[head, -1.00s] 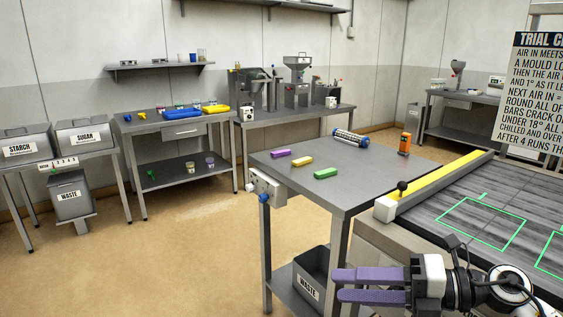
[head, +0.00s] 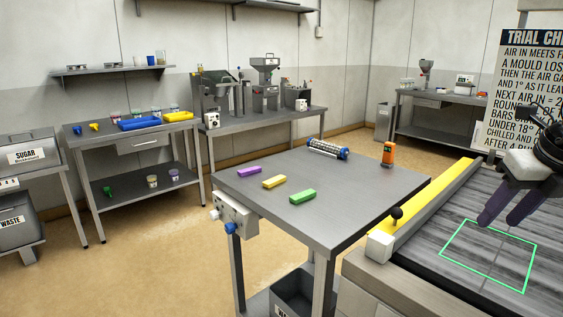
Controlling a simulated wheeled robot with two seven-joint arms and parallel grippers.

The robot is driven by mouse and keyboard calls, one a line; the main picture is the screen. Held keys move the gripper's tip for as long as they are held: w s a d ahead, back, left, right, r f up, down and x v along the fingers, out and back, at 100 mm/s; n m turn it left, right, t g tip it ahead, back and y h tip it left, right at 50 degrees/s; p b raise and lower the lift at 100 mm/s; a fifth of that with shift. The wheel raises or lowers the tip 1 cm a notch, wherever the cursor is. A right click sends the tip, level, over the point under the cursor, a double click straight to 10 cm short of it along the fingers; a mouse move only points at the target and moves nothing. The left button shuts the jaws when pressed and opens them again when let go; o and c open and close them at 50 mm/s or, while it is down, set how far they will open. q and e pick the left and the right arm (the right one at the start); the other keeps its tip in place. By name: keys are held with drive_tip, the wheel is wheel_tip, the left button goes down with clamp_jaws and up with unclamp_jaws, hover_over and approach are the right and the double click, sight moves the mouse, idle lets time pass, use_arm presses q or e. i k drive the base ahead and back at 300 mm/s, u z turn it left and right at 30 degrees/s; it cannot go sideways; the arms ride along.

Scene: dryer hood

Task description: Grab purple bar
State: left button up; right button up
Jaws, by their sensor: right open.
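The purple bar (head: 249,171) lies flat near the far left edge of the grey metal table (head: 345,197). A yellow bar (head: 274,181) and a green bar (head: 303,196) lie in a row beside it, toward the lower right. My right gripper (head: 496,223) has purple fingers, is open and empty, and hangs over the dark belt at the right, well away from the purple bar. My left gripper is not in view.
The yellow rail (head: 430,210) and a black-knobbed lever (head: 396,217) lie between the belt (head: 455,262) and the table. A control box (head: 234,213) is on the table's side.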

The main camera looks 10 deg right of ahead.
sight(253, 170)
drive_tip(key=i, duration=0.9)
drive_tip(key=k, duration=0.25)
